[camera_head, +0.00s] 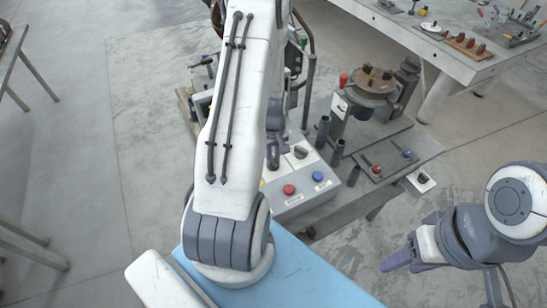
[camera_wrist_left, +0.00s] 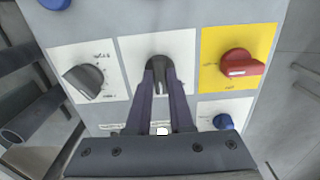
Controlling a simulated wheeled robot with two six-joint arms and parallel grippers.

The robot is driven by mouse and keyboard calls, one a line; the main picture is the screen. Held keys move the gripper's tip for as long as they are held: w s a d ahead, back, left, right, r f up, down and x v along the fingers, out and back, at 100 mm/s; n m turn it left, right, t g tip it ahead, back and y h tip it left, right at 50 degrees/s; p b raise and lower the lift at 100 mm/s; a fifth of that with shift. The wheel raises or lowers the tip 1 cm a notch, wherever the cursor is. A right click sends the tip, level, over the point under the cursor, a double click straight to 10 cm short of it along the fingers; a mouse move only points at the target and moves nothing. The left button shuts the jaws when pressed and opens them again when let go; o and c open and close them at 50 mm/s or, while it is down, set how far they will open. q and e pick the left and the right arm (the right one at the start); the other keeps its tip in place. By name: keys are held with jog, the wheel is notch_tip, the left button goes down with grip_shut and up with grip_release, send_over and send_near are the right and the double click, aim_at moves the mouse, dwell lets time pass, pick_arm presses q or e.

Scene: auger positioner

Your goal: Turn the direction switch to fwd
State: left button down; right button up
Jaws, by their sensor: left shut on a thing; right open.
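The grey control panel (camera_head: 325,196) stands below my left arm in the head view. My left gripper (camera_head: 273,158) is over its far left part. In the left wrist view my left gripper (camera_wrist_left: 158,88) is shut on a black switch knob (camera_wrist_left: 158,64) on a middle white plate. The fingers hide much of this knob and its label. A second black knob (camera_wrist_left: 83,82) on a white plate is to the left; it is at the panel's upper part in the head view (camera_head: 300,152). I cannot read which is the direction switch. My right gripper (camera_head: 404,258) is open and empty, away from the panel.
A red knob (camera_wrist_left: 240,67) on a yellow plate and a blue button (camera_wrist_left: 222,121) are close to the left gripper's right. The panel has a red button (camera_head: 289,189) and another blue button (camera_head: 317,176). A machine with a round table (camera_head: 371,83) stands behind.

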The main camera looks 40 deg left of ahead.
pick_arm(q)
jog(key=m, duration=0.4)
jog(key=shift+m+b, duration=0.3)
jog(key=shift+b, duration=0.05)
jog(key=shift+m, duration=2)
jog(key=c, duration=0.8)
grip_release()
notch_tip(320, 180, up, 10)
jog(key=b, duration=0.2)
jog(key=shift+r, duration=0.25)
